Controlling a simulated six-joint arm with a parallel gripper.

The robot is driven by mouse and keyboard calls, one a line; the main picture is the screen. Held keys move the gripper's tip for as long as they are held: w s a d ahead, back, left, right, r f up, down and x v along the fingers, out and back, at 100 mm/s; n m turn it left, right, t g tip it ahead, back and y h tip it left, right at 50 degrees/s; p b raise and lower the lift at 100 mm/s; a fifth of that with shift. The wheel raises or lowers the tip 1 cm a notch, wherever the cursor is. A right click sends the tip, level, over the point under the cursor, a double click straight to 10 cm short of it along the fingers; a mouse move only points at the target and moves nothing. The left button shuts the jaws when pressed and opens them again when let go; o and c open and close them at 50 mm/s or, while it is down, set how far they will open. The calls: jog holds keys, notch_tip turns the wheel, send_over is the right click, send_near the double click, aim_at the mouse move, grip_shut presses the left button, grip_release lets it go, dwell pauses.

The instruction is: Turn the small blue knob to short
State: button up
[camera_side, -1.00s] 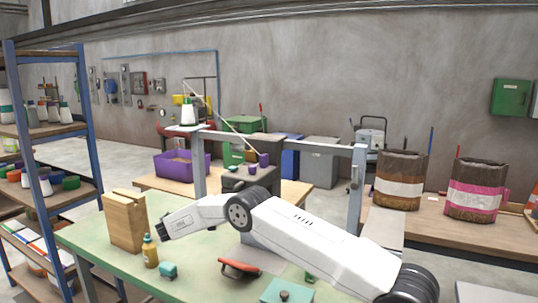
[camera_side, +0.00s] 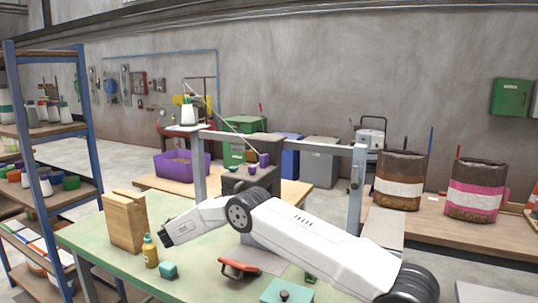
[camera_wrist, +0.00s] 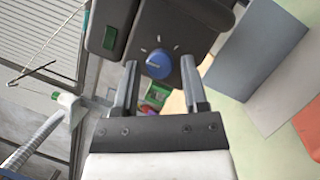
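The small blue knob (camera_wrist: 158,63) sits on a dark grey panel (camera_wrist: 160,28) in the wrist view, with short pale tick marks around it. A light pointer line shows on the knob's face; the labels are too small to read. My gripper (camera_wrist: 160,72) is open, its two fingers apart with the knob showing between and just beyond their tips. I cannot tell that either finger touches it. In the side view my gripper (camera_side: 164,240) hangs low over the green table, and I cannot make out the blue knob there.
A green rectangular button (camera_wrist: 110,37) is left of the knob in the wrist view. In the side view a wooden block (camera_side: 125,222), a yellow bottle (camera_side: 150,252), a teal piece (camera_side: 168,271) and a red-handled tool (camera_side: 239,267) are on the green table (camera_side: 205,283).

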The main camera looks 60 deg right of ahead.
jog(key=shift+o, duration=0.5)
jog(key=shift+a, duration=0.1)
jog(key=v, duration=0.7)
jog(key=shift+a+f, duration=0.15)
jog(key=shift+a, duration=0.15)
jog(key=shift+w+d, duration=0.1)
jog(key=s+a+f+t+y, duration=0.1)
jog(key=s+a+t+y, duration=0.2)
jog(key=s+a+y, duration=0.3)
jog(key=s+a+f+m+t+y, duration=0.1)
jog(key=s+a+t+y, duration=0.2)
jog(key=s, duration=1)
jog(key=s+a+f+m+t+y, duration=0.1)
jog(key=s+a+f+t+y, duration=0.1)
jog(key=s+a+y, duration=0.7)
jog(key=shift+s+a+t+y, duration=0.3)
jog(key=shift+a+t+y, duration=0.2)
jog(key=shift+t, duration=0.1)
